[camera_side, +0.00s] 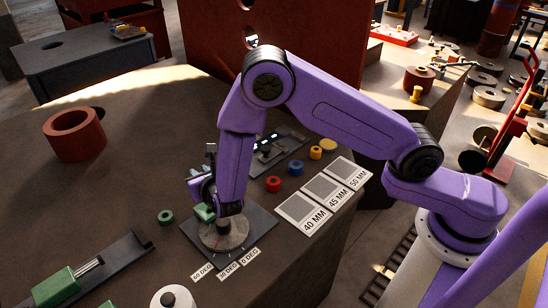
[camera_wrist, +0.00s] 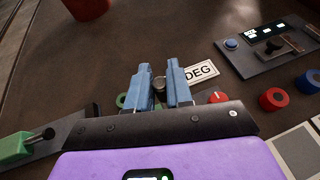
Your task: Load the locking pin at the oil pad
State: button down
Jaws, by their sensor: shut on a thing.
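My gripper (camera_side: 197,183) is low over the worktable, next to the round grey disc (camera_side: 225,235) on its dark plate. In the wrist view its two blue fingers (camera_wrist: 163,88) are closed around a short dark-grey cylindrical part (camera_wrist: 158,84), which looks like the locking pin. Its lower part is hidden by the fingers and the gripper body. A green block (camera_side: 203,213) sits at the disc's edge, just below the gripper. I cannot tell which surface is the oil pad.
Angle labels (camera_side: 229,272) line the disc plate's front edge. A green ring (camera_side: 166,217) and a slide with a green block (camera_side: 55,287) are at left. Red (camera_side: 273,184) and blue (camera_side: 296,168) rings, a control panel (camera_side: 272,150) and size pads (camera_side: 301,213) are at right. A large red ring (camera_side: 73,135) stands behind.

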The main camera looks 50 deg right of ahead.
jog(key=shift+d, duration=0.1)
dwell(0.5)
jog(key=w+d+f+m+g+h, duration=0.1)
jog(key=w+d+m+h, duration=0.1)
jog(key=d, duration=1.1)
jog(key=w+d+m+g+h, duration=0.1)
jog(key=w+d+m+h, duration=0.15)
jog(key=d, duration=1.05)
jog(key=s+d+f+m+g+h, duration=0.15)
jog(key=s+d, duration=0.25)
jog(key=d, duration=0.9)
jog(key=s+d+m+g+h, duration=0.2)
jog(key=s+d+m+g, duration=0.15)
jog(key=d, duration=0.95)
jog(key=shift+n+t, duration=0.25)
jog(key=shift+t, duration=0.05)
jog(key=shift+s+a+f, duration=0.15)
jog(key=shift+f, duration=1.3)
jog(key=shift+s+a+f, duration=0.15)
jog(key=shift+f, duration=1.25)
jog(key=shift+f, duration=0.65)
jog(key=shift+r, duration=0.1)
notch_tip(320, 180, up, 7)
